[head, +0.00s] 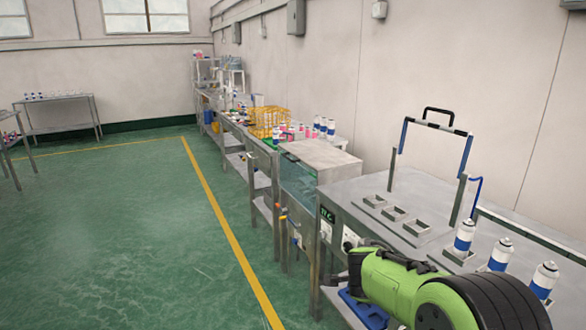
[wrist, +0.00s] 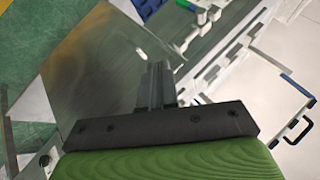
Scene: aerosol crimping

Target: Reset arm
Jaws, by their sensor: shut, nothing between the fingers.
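My gripper (wrist: 157,82) shows in the wrist view as dark fingers on a black mount with green housing below. Its fingers are together with nothing held. A bare metal surface (wrist: 85,65) lies beyond and left of the fingers. In the head view my green and black arm reaches over the near bench at the lower right; I cannot make out the fingers there.
White and blue cans (head: 463,238) stand along the near bench (head: 345,188), beside my arm. A blue-posted frame with a black handle (head: 438,115) rises behind. A metal-topped box (head: 320,154) and yellow basket (head: 268,122) stand farther along. The green floor (head: 110,215) is clear at left.

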